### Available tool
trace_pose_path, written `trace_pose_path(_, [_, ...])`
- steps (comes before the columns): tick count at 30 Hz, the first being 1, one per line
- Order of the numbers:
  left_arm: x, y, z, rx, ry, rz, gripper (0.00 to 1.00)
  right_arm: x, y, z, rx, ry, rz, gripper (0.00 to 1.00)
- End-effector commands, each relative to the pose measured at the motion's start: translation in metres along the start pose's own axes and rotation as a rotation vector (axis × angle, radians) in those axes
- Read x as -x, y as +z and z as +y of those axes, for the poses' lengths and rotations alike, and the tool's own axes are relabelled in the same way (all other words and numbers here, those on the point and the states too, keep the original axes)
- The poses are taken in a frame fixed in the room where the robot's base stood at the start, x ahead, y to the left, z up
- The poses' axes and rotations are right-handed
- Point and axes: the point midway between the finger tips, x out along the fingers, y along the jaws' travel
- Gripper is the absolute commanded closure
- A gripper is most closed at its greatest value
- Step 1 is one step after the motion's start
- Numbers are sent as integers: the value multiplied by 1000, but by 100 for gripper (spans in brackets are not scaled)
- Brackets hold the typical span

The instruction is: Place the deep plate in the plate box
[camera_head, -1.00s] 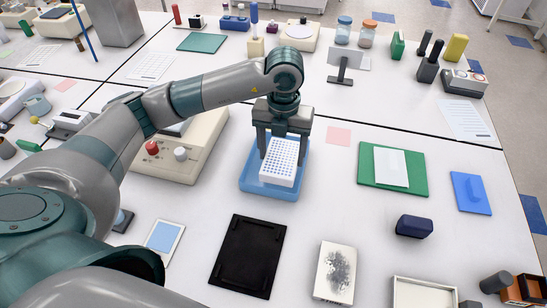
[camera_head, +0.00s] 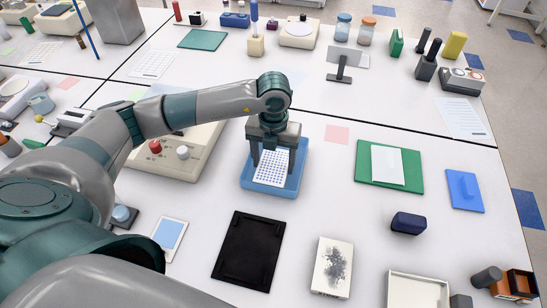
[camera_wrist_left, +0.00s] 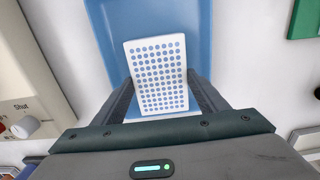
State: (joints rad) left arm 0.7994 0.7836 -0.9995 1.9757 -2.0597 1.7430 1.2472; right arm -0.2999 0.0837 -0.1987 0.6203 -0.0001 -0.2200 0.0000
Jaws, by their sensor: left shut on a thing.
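The deep plate (camera_head: 272,168) is a white block with a grid of blue wells. It is inside the outline of the blue plate box (camera_head: 290,186), an open tray on the white bench. My left gripper (camera_head: 270,158) is shut on the plate, one finger on each side. In the left wrist view the plate (camera_wrist_left: 158,75) sits between the fingers, with the blue box (camera_wrist_left: 200,45) around and behind it. Whether the plate's underside touches the box floor is hidden. My right gripper is not in view.
A beige instrument (camera_head: 190,145) with red and white knobs stands close left of the box. A black tray (camera_head: 249,252) lies in front. A pink sheet (camera_head: 337,135) and a green mat (camera_head: 415,178) lie to the right, with bare bench between.

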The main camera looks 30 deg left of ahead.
Motion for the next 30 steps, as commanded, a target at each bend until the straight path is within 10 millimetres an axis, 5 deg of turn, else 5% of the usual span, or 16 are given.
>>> trace_pose_path(12, [-6, 0, 0, 0, -1, -2, 57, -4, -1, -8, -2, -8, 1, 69])
trace_pose_path(13, [-5, 0, 0, 0, -1, -2, 31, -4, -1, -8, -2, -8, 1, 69])
trace_pose_path(15, [-4, 0, 0, 0, -1, -1, 15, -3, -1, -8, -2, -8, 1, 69])
trace_pose_path(30, [0, 1, 0, 0, -1, -2, 15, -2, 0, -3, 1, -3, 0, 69])
